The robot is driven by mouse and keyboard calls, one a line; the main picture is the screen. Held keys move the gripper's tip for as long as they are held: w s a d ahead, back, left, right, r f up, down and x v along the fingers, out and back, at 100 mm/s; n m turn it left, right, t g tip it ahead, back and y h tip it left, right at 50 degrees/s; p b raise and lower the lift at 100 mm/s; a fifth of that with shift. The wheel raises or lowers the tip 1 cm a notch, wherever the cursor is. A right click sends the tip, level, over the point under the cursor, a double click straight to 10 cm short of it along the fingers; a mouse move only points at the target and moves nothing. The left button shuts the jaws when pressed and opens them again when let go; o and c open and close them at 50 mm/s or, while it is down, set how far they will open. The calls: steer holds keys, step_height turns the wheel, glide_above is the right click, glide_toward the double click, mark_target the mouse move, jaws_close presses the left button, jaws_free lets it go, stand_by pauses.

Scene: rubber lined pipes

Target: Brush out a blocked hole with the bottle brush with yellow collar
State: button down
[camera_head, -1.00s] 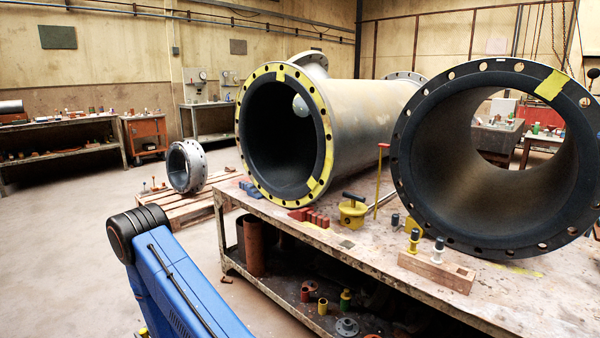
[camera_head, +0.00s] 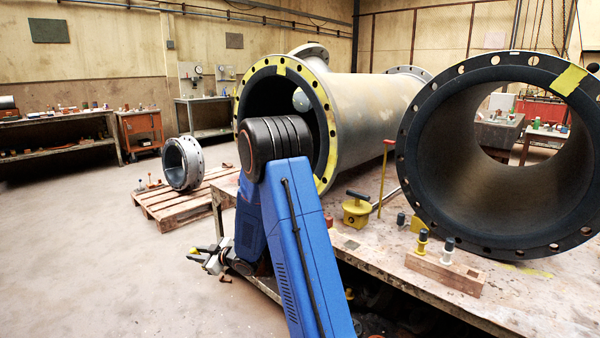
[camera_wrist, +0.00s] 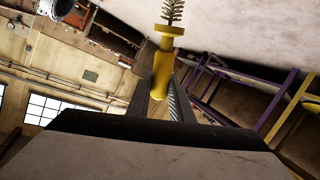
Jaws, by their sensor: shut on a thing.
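My gripper (camera_wrist: 166,98) is shut on the bottle brush with yellow collar (camera_wrist: 163,62). In the wrist view the brush's yellow body stands between the fingers, with its bristles pointing away from them. In the head view my gripper (camera_head: 210,260) is low at the left of the bench, apart from both pipes, with a small bit of yellow at its end. The left pipe's yellow-marked flange (camera_head: 327,170) is partly hidden by my arm. The right pipe's dark flange (camera_head: 408,170) is in clear view, ringed with holes. I cannot tell which hole is blocked.
A pallet (camera_head: 170,208) with a metal ring (camera_head: 185,163) lies behind my gripper. The floor at left is clear.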

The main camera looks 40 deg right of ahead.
steer(key=s+d+r+n+g, duration=0.2)
steer(key=s+d+r+n, duration=0.15)
steer(key=r, duration=0.45)
steer(key=s+d+r+n+g, duration=0.1)
steer(key=s+d+r+n, duration=0.1)
steer(key=d+r+n, duration=0.4)
steer(key=s+d+r+h, duration=0.4)
steer(key=s+d+r, duration=1.3)
steer(key=s+d, duration=0.2)
steer(key=shift+d+r+n+h, duration=0.3)
steer(key=shift+d+r+n, duration=0.05)
steer(key=shift+d+n, duration=0.1)
steer(key=shift+s+r, duration=0.1)
steer(key=shift+r, duration=0.05)
steer(key=d, duration=0.9)
steer(key=shift+w, duration=0.4)
steer(key=shift+d, duration=0.25)
steer(key=shift+a, duration=0.15)
steer(key=shift+s+a, duration=0.1)
steer(key=shift+a, duration=1.1)
